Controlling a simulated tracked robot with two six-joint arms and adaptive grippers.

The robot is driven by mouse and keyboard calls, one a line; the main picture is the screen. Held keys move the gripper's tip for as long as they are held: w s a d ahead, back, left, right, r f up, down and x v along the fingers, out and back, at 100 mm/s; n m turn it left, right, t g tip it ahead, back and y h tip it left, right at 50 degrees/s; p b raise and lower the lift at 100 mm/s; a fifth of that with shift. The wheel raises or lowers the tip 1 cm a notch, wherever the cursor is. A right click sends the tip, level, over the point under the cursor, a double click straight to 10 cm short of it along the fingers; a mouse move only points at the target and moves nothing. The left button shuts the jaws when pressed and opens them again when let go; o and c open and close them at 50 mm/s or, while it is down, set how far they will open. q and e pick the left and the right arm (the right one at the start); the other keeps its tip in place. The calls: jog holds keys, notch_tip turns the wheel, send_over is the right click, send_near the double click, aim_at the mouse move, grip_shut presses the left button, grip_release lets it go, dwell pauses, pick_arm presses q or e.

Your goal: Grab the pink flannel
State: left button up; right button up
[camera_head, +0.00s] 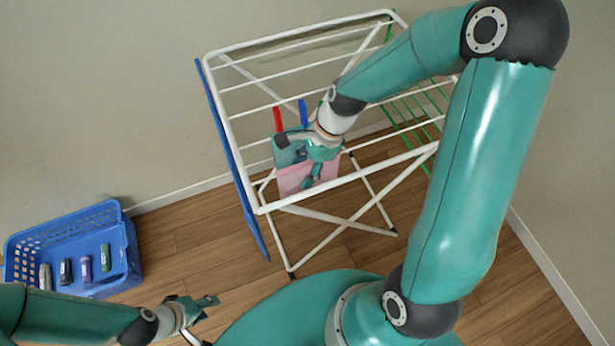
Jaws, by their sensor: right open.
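The pink flannel (292,182) hangs at the near side of the white drying rack (262,113), low in its left part. My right gripper (296,160) is over the rack, right at the flannel and covering part of it. It is open; whether a finger touches the cloth cannot be told. A red peg (278,119) and a blue peg (303,112) show just behind the gripper. My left gripper (206,305) is low at the left, above the wooden floor and well away from the flannel. Its fingers look apart and empty.
A blue basket (118,232) with several small rolled items stands on the floor at the left by the wall. The rack has a blue side panel (229,150) and green bars (412,112). Floor between basket and rack is clear.

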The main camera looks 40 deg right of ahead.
jog(key=shift+f, duration=0.25)
dwell(0.4)
grip_shut()
